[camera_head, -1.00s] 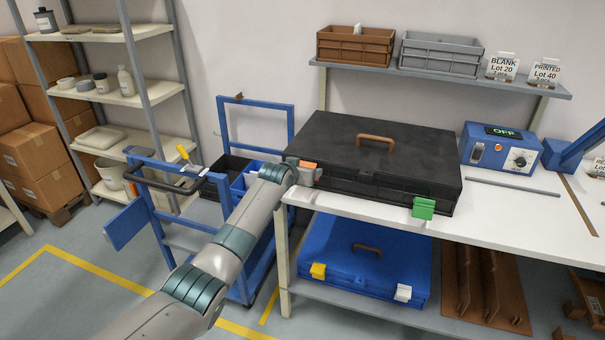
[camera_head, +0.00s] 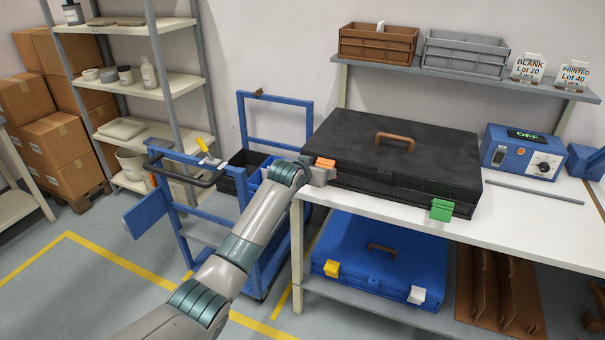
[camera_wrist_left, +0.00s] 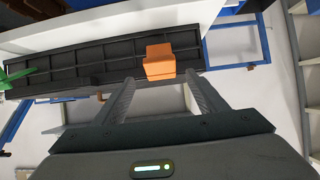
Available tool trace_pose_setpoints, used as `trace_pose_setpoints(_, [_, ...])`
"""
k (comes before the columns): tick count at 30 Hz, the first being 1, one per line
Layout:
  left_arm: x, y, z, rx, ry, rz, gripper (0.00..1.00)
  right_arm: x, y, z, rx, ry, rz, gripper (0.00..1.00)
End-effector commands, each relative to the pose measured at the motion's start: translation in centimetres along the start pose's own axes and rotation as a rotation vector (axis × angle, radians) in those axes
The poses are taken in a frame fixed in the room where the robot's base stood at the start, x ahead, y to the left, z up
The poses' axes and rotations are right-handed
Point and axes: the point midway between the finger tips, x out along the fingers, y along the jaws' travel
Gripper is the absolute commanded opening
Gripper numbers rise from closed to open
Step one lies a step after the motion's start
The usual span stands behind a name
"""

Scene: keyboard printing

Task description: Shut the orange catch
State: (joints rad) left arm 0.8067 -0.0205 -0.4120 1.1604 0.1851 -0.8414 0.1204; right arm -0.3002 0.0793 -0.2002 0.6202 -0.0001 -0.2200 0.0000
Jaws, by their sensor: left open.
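The orange catch (camera_head: 325,163) is on the front left of the closed black case (camera_head: 440,160), which lies on the white bench. Its lower part is hidden by my gripper in the head view, and I cannot tell how far it is swung. My left gripper (camera_head: 321,176) is at the case's front left, right by the catch. In the left wrist view the orange catch (camera_wrist_left: 159,62) shows between and just beyond the fingertips of my open left gripper (camera_wrist_left: 158,82). I cannot tell whether they touch. My right gripper is not in view.
A green catch (camera_head: 441,209) is at the case's front right. A blue case (camera_head: 350,250) lies on the lower shelf. A blue trolley (camera_head: 170,205) stands left of the bench. A blue device reading OFF (camera_head: 522,152) stands right of the case.

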Motion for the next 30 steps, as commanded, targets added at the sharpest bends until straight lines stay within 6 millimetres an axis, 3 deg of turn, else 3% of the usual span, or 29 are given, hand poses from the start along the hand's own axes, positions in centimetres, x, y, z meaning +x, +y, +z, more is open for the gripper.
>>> trace_pose_setpoints(24, [-10.6, 0.1, 0.0, 0.000, 0.004, 0.001, 0.66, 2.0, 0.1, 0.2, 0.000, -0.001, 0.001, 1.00])
trace_pose_setpoints(30, [-12.3, 0.1, -0.1, 0.000, 0.004, 0.000, 0.66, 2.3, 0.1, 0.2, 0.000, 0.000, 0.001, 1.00])
